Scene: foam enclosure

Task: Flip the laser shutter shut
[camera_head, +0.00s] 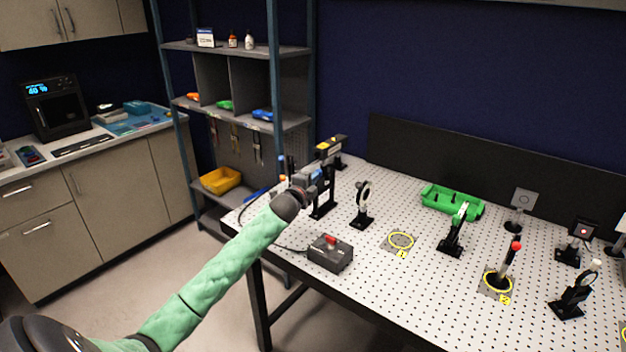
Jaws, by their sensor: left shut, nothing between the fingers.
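A post with a red-knobbed lever (511,258), which looks like the shutter, stands on a yellow-ringed plate on the perforated optical table (450,285). The lever is upright, leaning slightly right. A black laser-like unit with a yellow label (329,147) stands on a post at the table's back left. My left gripper (322,178) is shut and empty, in front of that unit and far left of the red-knobbed lever. Its fingertips are small and partly lost against the dark unit. My right gripper is out of view.
A grey box with a red switch (330,252) sits at the table's front left. A lens mount (362,205), an empty yellow ring (400,240), a black mount (453,238) and a green tray (451,203) stand between. More mounts (573,292) are at right. A black panel backs the table.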

